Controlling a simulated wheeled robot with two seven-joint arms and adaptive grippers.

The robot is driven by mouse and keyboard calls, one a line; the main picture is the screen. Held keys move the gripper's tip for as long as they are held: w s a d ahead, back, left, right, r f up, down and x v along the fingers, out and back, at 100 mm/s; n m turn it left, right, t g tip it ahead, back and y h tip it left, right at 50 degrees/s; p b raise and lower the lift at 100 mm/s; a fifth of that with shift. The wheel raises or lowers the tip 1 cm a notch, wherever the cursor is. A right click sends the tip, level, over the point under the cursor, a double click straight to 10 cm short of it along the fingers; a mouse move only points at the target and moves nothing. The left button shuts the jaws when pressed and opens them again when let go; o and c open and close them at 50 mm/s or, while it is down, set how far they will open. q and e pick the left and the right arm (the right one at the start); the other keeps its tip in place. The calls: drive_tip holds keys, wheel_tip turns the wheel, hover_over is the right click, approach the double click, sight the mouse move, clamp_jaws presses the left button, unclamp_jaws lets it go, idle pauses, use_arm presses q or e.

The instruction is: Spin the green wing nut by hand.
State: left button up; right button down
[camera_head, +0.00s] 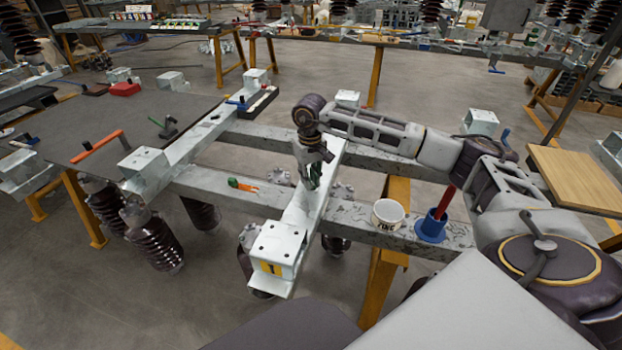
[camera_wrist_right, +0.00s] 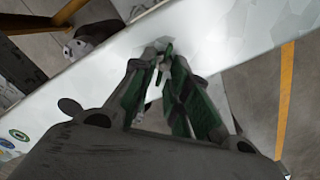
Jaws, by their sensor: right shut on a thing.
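My right gripper (camera_head: 312,180) comes down from above onto the pale metal beam (camera_head: 326,185) in the middle of the frame. In the right wrist view, its green-lined fingers (camera_wrist_right: 163,62) converge at their tips over the beam's pale face. The green wing nut (camera_wrist_right: 165,48) is a small dark green shape between the fingertips, and the gripper is shut on it. The fingers hide most of the nut, so its wings and turn angle are hard to tell. In the head view I cannot separate the nut from the green finger pads. My left gripper is not in view.
A white cup (camera_head: 387,214) and a blue-based stand with a red rod (camera_head: 431,230) are on the crossbeam under my right arm. A green-and-orange tool (camera_head: 242,185) lies on the crossbeam to the left. A dark table (camera_head: 75,150) stands further left.

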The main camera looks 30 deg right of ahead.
drive_tip(key=shift+a+f+n, duration=0.1)
drive_tip(key=shift+n, duration=0.7)
drive_tip(key=n, duration=0.3)
drive_tip(key=shift+s+a+b, duration=0.1)
drive_tip(key=shift+a+b, duration=0.05)
drive_tip(key=shift+b, duration=0.25)
drive_tip(key=shift+n, duration=0.4)
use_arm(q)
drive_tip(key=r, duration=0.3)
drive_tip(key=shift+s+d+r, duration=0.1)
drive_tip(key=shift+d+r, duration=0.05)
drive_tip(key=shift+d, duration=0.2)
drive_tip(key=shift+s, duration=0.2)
use_arm(e)
drive_tip(key=c, duration=1.7)
unclamp_jaws()
drive_tip(key=shift+o, duration=0.3)
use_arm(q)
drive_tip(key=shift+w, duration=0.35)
